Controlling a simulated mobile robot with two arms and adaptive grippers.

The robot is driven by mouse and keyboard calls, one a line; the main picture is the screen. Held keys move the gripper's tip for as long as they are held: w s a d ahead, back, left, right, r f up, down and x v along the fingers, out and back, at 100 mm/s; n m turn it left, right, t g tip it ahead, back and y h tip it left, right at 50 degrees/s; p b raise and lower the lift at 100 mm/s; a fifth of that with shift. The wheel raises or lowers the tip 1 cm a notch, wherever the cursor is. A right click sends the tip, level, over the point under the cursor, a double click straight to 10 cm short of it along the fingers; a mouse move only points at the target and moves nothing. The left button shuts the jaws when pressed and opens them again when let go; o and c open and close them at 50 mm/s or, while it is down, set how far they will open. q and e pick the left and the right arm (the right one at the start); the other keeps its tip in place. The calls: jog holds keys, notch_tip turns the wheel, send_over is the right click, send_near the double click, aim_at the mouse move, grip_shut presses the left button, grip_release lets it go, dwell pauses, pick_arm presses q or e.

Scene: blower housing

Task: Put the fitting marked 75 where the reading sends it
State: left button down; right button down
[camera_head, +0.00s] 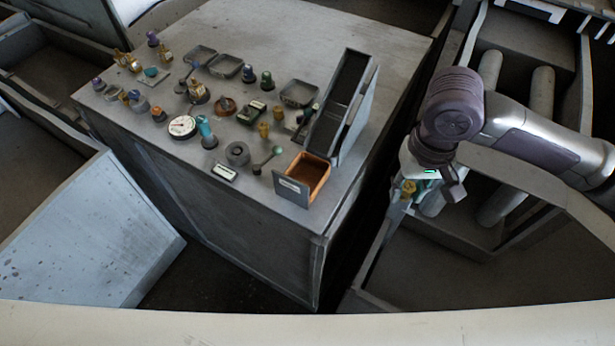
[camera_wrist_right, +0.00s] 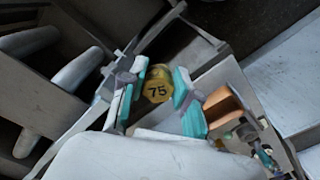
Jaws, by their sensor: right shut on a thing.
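The brass fitting (camera_wrist_right: 158,90), a yellow piece with 75 in dark figures on its face, sits between the teal fingertips of my right gripper (camera_wrist_right: 158,92) in the right wrist view. In the head view the right gripper (camera_head: 407,192) is shut on the fitting (camera_head: 409,186). It hangs beyond the right edge of the bench top, clear of it. A round white gauge (camera_head: 182,126) with a dial lies on the bench; its reading is too small to tell. My left gripper is not in view.
The grey bench (camera_head: 300,25) carries an orange-lined bin (camera_head: 312,170) with a label plate (camera_head: 291,190), a tall slotted grey holder (camera_head: 345,105), shallow grey trays (camera_head: 225,66) and several small fittings and knobs. Its far right top is bare. Grey housing walls stand below my right arm.

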jog(key=w+a+r+p, duration=0.1)
jog(key=w+a+p, duration=0.45)
jog(key=a, duration=0.25)
jog(key=w+a+r+p, duration=0.2)
jog(key=w+a+p, duration=0.3)
jog(key=a+p, duration=0.3)
notch_tip(320, 180, down, 7)
jog(key=b, duration=0.8)
jog(key=shift+a+r, duration=0.2)
jog(key=shift+a, duration=0.15)
jog(key=c, duration=0.8)
grip_release()
jog(key=shift+o, duration=0.2)
jog(key=shift+r, duration=0.15)
notch_tip(320, 180, up, 12)
